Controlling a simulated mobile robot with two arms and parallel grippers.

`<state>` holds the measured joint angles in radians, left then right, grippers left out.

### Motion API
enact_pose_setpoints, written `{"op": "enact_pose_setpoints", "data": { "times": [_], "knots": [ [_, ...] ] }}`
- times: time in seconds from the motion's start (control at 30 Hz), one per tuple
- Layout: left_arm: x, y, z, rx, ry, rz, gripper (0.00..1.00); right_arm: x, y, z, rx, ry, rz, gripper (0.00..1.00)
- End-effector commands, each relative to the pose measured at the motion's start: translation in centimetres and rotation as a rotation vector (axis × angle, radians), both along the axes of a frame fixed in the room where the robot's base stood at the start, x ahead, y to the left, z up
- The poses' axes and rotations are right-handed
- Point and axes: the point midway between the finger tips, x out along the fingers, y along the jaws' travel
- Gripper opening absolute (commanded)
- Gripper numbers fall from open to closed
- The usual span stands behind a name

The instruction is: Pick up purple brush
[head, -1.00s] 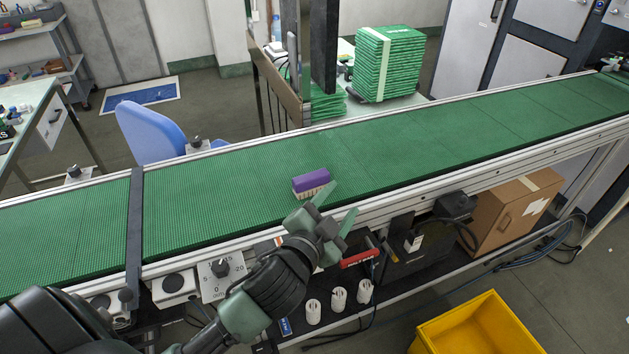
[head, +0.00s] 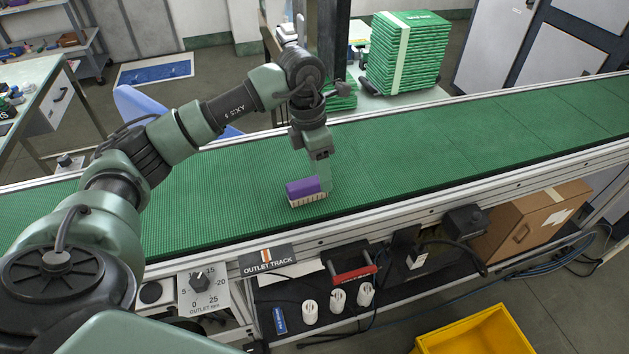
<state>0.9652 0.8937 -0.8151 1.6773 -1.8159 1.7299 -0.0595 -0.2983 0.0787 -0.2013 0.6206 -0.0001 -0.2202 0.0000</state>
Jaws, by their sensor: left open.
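The purple brush (head: 304,190) lies on the green conveyor belt (head: 420,150), purple back up, with pale bristles showing along its near side. My left gripper (head: 324,184) is above the belt and points down at the brush's right end. It is open. One green finger shows beside the brush's right end; the other finger is hidden, and I cannot tell whether the gripper touches the brush. My right gripper is not in view.
A metal rail runs along the belt's near edge, with an outlet dial (head: 200,283) below it. Stacked green packs (head: 404,55) stand behind the belt. A cardboard box (head: 530,222) and a yellow bin (head: 475,335) are at the lower right. The belt right of the brush is clear.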

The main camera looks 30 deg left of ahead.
Motion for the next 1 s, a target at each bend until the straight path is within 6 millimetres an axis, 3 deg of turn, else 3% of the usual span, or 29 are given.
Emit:
{"op": "enact_pose_setpoints", "data": {
  "times": [0.03,0.1,0.2,0.73,1.0],
  "knots": [
    [-0.1,2.2,0.6,0.066,0.015,0.022,0.55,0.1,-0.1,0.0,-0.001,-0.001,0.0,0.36],
    [-0.3,4.0,1.1,0.125,0.035,0.041,0.55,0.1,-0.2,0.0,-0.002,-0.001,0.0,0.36],
    [-0.5,5.0,0.8,0.157,0.048,0.051,0.55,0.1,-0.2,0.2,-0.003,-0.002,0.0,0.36],
    [0.2,3.8,-5.7,0.153,0.05,0.049,0.55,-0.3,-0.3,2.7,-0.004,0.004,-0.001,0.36],
    [0.2,3.8,-6.5,0.153,0.046,0.048,0.55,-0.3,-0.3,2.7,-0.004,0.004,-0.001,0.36]
  ]
}}
